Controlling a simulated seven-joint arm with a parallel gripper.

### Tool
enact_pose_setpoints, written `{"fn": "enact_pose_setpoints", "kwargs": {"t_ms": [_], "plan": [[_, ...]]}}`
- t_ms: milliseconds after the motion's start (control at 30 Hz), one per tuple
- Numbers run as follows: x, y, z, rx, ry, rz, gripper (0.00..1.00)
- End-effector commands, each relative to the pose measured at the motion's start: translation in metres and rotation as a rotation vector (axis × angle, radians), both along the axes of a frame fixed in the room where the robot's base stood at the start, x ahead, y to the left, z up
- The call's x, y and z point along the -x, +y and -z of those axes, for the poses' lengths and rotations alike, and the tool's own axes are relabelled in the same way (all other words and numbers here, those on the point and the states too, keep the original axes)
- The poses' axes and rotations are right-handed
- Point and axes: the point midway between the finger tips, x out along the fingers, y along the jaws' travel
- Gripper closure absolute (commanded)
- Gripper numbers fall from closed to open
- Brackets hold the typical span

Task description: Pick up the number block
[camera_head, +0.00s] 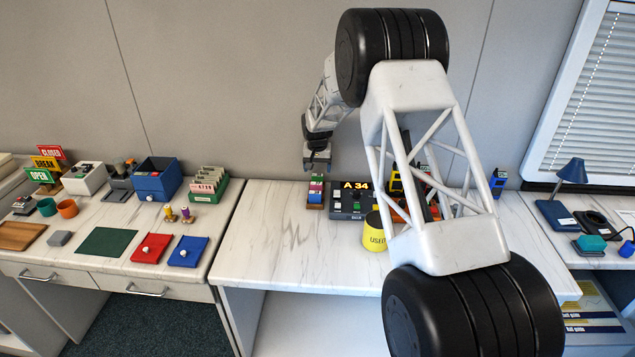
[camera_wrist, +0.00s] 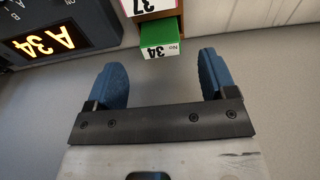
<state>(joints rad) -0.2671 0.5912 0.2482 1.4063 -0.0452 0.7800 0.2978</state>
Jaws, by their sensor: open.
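A green block with a white face (camera_wrist: 160,48) reads "No 34", upside down in the wrist view. A reddish block marked "37" (camera_wrist: 140,7) sits against it at the top edge, partly cut off. In the head view the small stack of coloured blocks (camera_head: 315,193) stands on the middle table, left of the display box. My gripper (camera_head: 317,168) is just above this stack. In the wrist view my gripper (camera_wrist: 162,78) is open, its two blue fingers apart and nothing between them. The green block lies just beyond the fingertips, between their lines.
The display box (camera_head: 351,201) reading "A 34" stands close right of the stack. A yellow cup marked "USED" (camera_head: 374,232) is further right, partly behind my arm. The marble table (camera_head: 270,230) is clear to the left and front. A card box (camera_head: 209,184) is on the left table.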

Motion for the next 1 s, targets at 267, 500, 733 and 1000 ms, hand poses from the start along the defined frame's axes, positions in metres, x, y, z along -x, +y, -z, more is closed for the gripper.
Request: {"fn": "enact_pose_setpoints", "kwargs": {"t_ms": [267,500,733,1000], "plan": [[0.0,0.0,0.001,0.0,0.0,0.0,0.22],[-0.002,0.0,0.017,0.0,0.002,0.0,0.22],[-0.006,0.0,0.041,0.0,0.001,0.0,0.22],[-0.008,0.0,0.051,0.0,0.0,0.0,0.22]]}}
